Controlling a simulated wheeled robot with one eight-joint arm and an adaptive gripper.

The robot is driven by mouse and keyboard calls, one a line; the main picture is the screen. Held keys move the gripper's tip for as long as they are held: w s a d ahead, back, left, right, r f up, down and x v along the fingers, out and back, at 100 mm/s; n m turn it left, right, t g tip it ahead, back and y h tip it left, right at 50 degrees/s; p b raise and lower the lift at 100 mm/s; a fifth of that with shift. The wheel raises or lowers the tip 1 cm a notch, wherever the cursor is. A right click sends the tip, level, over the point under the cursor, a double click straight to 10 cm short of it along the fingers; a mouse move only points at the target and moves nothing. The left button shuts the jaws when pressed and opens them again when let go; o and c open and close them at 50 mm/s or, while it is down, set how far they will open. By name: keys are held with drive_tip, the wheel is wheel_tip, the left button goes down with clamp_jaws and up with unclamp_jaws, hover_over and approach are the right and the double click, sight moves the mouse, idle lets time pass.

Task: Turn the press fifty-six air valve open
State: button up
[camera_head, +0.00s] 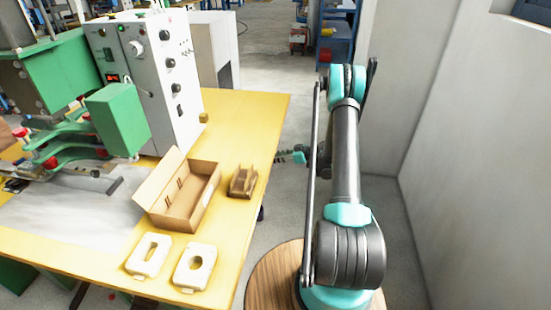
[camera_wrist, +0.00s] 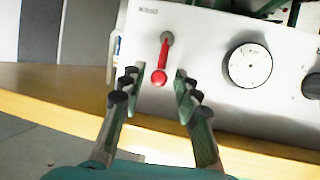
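A red lever valve (camera_wrist: 163,60) is on a white panel in the wrist view. Its lever points down from a grey round pivot and ends in a red ball. My gripper (camera_wrist: 155,76) is open, with one dark finger to each side of the lever's ball end. I see no contact between fingers and lever; the depth between them is hard to judge. A small label above the lever is too blurred to read. In the head view my gripper (camera_head: 291,156) shows beside the table's right edge, partly hidden by my arm. I cannot make out the valve there.
A round white gauge (camera_wrist: 249,65) sits right of the lever, with a dark knob at the right edge. The yellow table (camera_head: 240,115) holds a white-and-green machine (camera_head: 150,75), an open cardboard box (camera_head: 180,190), a small brown holder (camera_head: 243,182) and two cream parts. A wall stands right.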

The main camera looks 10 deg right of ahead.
drive_tip(key=shift+w+a+f, duration=0.15)
drive_tip(key=shift+w+a, duration=0.05)
drive_tip(key=shift+a, duration=0.25)
clamp_jaws()
